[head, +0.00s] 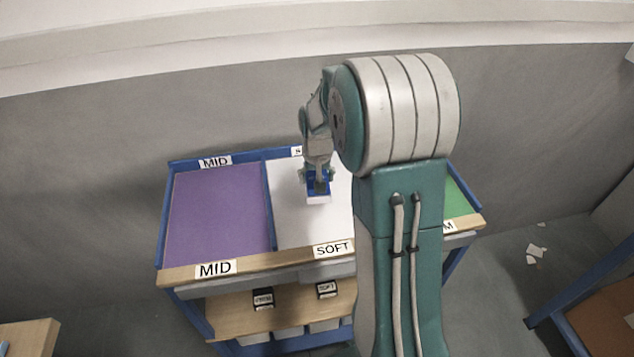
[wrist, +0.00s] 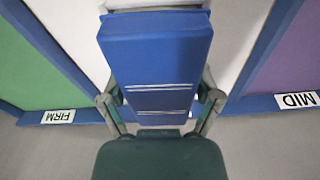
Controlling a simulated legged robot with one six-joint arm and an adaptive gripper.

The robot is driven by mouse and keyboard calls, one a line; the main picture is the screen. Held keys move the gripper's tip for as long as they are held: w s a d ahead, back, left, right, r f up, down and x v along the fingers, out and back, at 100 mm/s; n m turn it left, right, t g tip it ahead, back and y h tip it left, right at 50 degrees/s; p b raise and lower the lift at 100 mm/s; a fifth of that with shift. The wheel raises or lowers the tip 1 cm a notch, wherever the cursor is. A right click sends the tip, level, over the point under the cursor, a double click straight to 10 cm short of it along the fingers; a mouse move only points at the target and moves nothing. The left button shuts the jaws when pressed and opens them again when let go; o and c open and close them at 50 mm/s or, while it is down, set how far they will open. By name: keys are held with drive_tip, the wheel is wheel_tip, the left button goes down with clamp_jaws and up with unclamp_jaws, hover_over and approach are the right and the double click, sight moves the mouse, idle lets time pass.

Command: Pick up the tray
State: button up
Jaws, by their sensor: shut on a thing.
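My gripper (head: 317,174) is over the white middle section of a blue-framed cart, pointing down. It is shut on a blue block (head: 320,188) with a white end. In the wrist view the blue block (wrist: 156,55) fills the space between the fingers (wrist: 160,103) and has thin white lines across it. A white part shows at its far end. I cannot tell whether the block touches the surface or hangs just above it. No separate thing is clearly recognisable as a tray.
The cart top has a purple section (head: 216,215) marked MID, a white section (head: 298,230) marked SOFT, and a green section (head: 461,203), mostly behind my arm. A wooden lower shelf (head: 240,318) holds small labelled items. A grey wall stands behind.

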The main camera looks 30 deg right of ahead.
drive_tip(key=s+a+r, duration=0.1)
drive_tip(key=s+r, duration=0.1)
drive_tip(key=r, duration=0.1)
drive_tip(key=s+a+r, duration=0.1)
drive_tip(key=shift+s+a+r, duration=0.2)
drive_tip(key=shift+a+r, duration=0.1)
drive_tip(key=shift+r, duration=0.1)
drive_tip(key=s+a+r, duration=0.3)
drive_tip(key=s+a, duration=0.2)
drive_tip(key=s, duration=0.2)
drive_tip(key=shift+r, duration=0.2)
